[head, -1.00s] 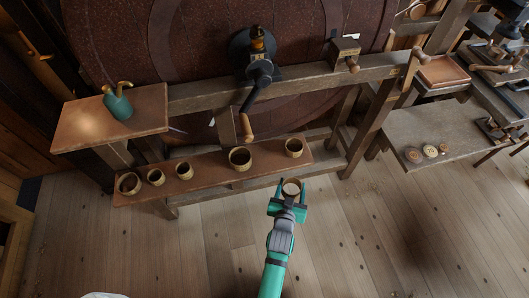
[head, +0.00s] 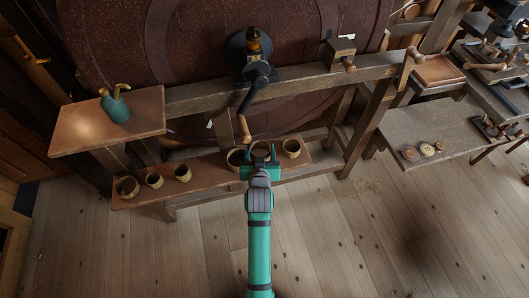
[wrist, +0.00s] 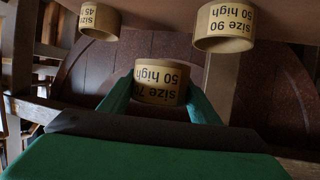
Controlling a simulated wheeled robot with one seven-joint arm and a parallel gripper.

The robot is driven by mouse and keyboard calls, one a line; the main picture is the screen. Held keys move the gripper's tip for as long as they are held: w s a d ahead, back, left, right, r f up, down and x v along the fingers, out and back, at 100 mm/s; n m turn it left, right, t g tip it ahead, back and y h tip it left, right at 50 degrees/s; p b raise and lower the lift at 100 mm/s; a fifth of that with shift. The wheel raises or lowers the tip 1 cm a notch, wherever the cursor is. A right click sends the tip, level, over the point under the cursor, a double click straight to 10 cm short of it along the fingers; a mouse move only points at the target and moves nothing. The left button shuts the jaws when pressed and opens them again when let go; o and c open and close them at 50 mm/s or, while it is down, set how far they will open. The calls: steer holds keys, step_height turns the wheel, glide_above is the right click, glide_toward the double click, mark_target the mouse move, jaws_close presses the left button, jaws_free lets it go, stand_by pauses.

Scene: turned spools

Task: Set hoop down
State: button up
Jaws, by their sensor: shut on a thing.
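My gripper (head: 260,160) is shut on a pale wooden hoop (head: 261,149), over the front of the low shelf (head: 210,168). In the wrist view, which appears upside down, the held hoop (wrist: 160,88) reads "size 7…, 50 high", partly covered, between the green fingers. It appears apart from the shelf, with background between. A hoop marked size 90 (wrist: 225,28) stands on one side, and one marked size 45 (wrist: 99,20) on the other. In the head view these flank my gripper: the larger hoop (head: 234,157) at left, partly hidden, and the smaller (head: 291,148) at right.
Several more hoops (head: 154,180) stand along the shelf's left part. A crank handle (head: 244,128) hangs just behind my gripper. A side board (head: 80,131) holds a green pot (head: 116,106). A grey bench (head: 440,132) with small discs stands right. The floor in front is open.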

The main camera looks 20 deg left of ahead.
mark_target(265, 152)
steer(key=w+f, duration=0.4)
steer(key=f, duration=0.1)
steer(key=shift+w+d, duration=0.1)
steer(key=shift+w, duration=0.15)
steer(key=shift+w+a+f, duration=0.25)
steer(key=shift+f, duration=0.2)
steer(key=shift+w+d+f, duration=0.1)
steer(key=shift+f, duration=0.75)
steer(key=shift+w+d+f, duration=0.1)
steer(key=shift+f, duration=0.75)
steer(key=shift+f, duration=0.1)
steer(key=o, duration=0.7)
steer(key=shift+w, duration=0.1)
